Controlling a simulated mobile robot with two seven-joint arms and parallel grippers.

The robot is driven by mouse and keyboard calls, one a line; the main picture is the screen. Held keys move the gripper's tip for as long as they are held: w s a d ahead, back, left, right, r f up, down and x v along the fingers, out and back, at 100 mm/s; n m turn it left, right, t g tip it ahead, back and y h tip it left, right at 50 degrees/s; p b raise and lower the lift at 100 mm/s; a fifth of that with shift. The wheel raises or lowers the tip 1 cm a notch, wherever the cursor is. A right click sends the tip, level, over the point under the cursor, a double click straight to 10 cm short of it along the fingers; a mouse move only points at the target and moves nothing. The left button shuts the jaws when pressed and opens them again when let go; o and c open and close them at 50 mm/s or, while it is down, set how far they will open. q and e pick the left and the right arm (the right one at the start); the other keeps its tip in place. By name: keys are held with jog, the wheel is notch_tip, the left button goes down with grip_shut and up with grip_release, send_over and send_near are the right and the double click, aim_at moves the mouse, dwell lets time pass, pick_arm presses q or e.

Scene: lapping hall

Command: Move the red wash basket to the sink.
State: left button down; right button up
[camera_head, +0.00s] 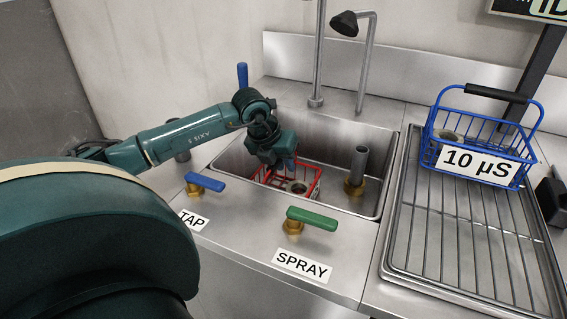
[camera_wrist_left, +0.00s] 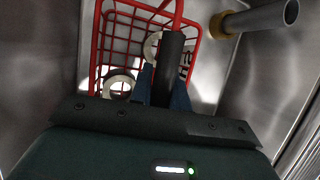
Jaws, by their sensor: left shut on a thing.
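The red wash basket (camera_head: 317,183) is inside the steel sink (camera_head: 232,159), low between its walls. The wrist view shows its red wire frame (camera_wrist_left: 96,50) and black handle grip. Metal rings (camera_wrist_left: 107,87) lie in it. My left gripper (camera_head: 289,166) reaches down into the sink from the left. Its blue fingers (camera_wrist_left: 163,88) are shut on the black handle grip. The gripper hides part of the basket in the head view. I cannot tell whether the basket touches the sink floor. My right gripper is not in view.
A grey standpipe on a brass base (camera_head: 358,168) stands in the sink, right of the basket. A blue TAP lever (camera_head: 206,182) and green SPRAY lever (camera_head: 312,218) are on the front ledge. A blue basket (camera_head: 477,152) labelled 10 µS stands on the right rack (camera_head: 455,245).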

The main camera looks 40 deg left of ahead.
pick_arm(q)
jog(key=shift+r, duration=0.15)
jog(key=c, duration=1.8)
grip_release()
jog(key=shift+f, duration=0.25)
jog(key=o, duration=0.5)
jog(key=shift+r, duration=0.1)
jog(key=shift+c, duration=0.2)
jog(key=v, duration=1.2)
